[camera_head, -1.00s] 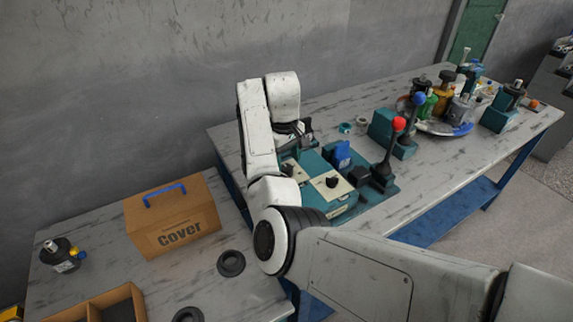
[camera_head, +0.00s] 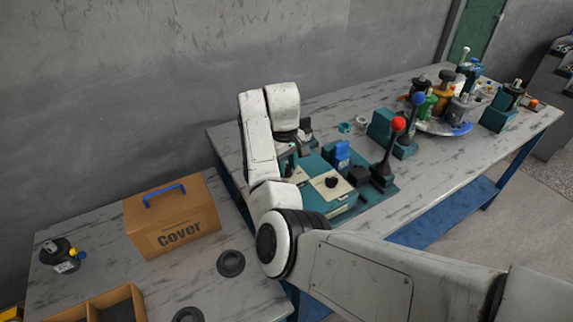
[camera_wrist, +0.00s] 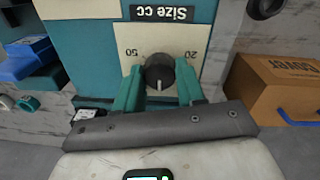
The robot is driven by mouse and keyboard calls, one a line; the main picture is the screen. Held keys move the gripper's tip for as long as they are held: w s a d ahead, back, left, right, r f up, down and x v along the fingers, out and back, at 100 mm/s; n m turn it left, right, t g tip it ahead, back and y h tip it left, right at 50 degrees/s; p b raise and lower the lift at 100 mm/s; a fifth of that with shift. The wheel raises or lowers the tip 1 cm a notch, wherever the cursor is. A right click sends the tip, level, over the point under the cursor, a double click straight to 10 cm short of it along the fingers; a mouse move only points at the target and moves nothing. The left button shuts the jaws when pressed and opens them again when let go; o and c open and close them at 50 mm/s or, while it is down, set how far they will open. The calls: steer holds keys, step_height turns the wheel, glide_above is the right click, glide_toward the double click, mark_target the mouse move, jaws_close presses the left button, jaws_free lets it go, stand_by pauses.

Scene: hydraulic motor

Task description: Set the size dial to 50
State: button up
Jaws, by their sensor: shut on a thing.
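The size dial is a black round knob (camera_wrist: 160,72) with a white pointer mark, on a cream plate (camera_wrist: 125,38) under a black "Size cc" label (camera_wrist: 158,13). The lettering is upside down in the wrist view, with 50 left of the knob and 20 right of it. The pointer mark faces down in that picture, away from the label. My gripper (camera_wrist: 160,88) is shut on the knob, one teal finger on each side. In the head view my arm hides much of this dial's plate, and the fingertips are hard to see.
The teal machine (camera_head: 345,208) carries a second dial (camera_head: 331,182) on a cream plate, a blue part (camera_head: 342,152) and a red-knobbed lever (camera_head: 398,124). A cardboard Cover box (camera_head: 172,215) stands on the nearer table. A round tray of parts (camera_head: 445,127) lies farther back.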

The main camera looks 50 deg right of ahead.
steer(key=shift+c, duration=1.3)
steer(key=shift+r+m+p, duration=0.1)
steer(key=shift+m+p, duration=0.2)
steer(key=m+p, duration=0.1)
steer(key=m, duration=0.1)
steer(key=shift+m+p, duration=0.3)
steer(key=shift+m, duration=0.1)
steer(key=m+p, duration=0.1)
steer(key=m, duration=0.2)
steer(key=shift+w+m, duration=0.1)
steer(key=shift+m, duration=0.2)
steer(key=m+p, duration=0.1)
steer(key=m, duration=0.3)
steer(key=shift+m+g, duration=0.3)
steer(key=m, duration=0.6)
steer(key=shift+w+y, duration=0.15)
steer(key=shift+y, duration=0.15)
steer(key=m, duration=0.6)
steer(key=shift+m, duration=0.3)
